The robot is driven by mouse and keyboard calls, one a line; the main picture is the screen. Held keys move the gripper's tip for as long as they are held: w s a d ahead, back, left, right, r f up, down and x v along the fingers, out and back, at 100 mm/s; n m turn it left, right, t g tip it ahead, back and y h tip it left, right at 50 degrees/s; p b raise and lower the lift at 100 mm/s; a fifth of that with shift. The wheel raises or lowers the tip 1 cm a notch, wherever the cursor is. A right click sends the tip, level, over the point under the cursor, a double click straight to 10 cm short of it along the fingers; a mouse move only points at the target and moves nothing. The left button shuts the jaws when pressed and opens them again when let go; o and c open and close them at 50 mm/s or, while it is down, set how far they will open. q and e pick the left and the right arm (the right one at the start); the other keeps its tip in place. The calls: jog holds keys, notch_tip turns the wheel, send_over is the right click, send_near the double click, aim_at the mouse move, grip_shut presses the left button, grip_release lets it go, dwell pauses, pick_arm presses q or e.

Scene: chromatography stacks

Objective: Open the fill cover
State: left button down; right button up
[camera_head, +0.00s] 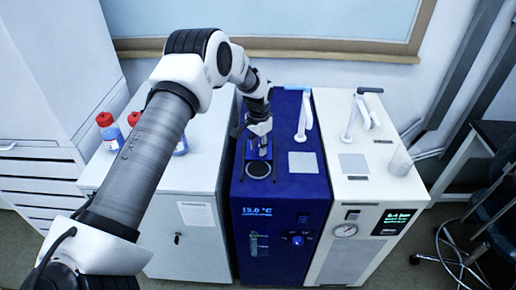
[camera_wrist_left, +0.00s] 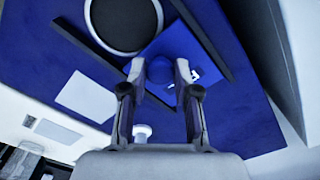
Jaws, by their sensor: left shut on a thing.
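The blue chiller (camera_head: 285,215) stands between two pale cabinets. The fill cover (camera_wrist_left: 178,45) is a small blue square plate with a round blue knob (camera_wrist_left: 160,70) on it; in the head view it is partly hidden by my gripper. My left gripper (camera_head: 259,138) reaches down over it, and in the left wrist view its fingertips (camera_wrist_left: 160,72) are shut on the knob. The round dark fill opening (camera_head: 259,170) lies in front of the cover and shows largely bare; it also shows in the left wrist view (camera_wrist_left: 122,20). My right gripper is not in view.
Dark rails (camera_wrist_left: 85,45) run beside the cover. A white cabinet (camera_head: 365,190) with a gauge and display stands right of the chiller. Several red-capped bottles (camera_head: 110,135) stand on the left cabinet. A pale square plate (camera_head: 303,162) lies right of the opening.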

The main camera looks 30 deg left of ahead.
pick_arm(q)
jog(key=shift+w+a+f, duration=0.2)
jog(key=shift+f, duration=0.15)
jog(key=shift+s+d+r, duration=0.3)
jog(key=shift+s+r, duration=0.05)
jog(key=shift+s, duration=0.05)
jog(key=c, duration=0.9)
grip_release()
jog(key=shift+w, duration=0.1)
jog(key=shift+o, duration=0.3)
jog(key=shift+w+a+f, duration=0.1)
jog(key=shift+w+f, duration=0.15)
jog(key=shift+w, duration=0.05)
jog(key=shift+s+r, duration=0.1)
jog(key=shift+r, duration=0.2)
notch_tip(320, 180, up, 11)
jog(key=shift+r, duration=0.2)
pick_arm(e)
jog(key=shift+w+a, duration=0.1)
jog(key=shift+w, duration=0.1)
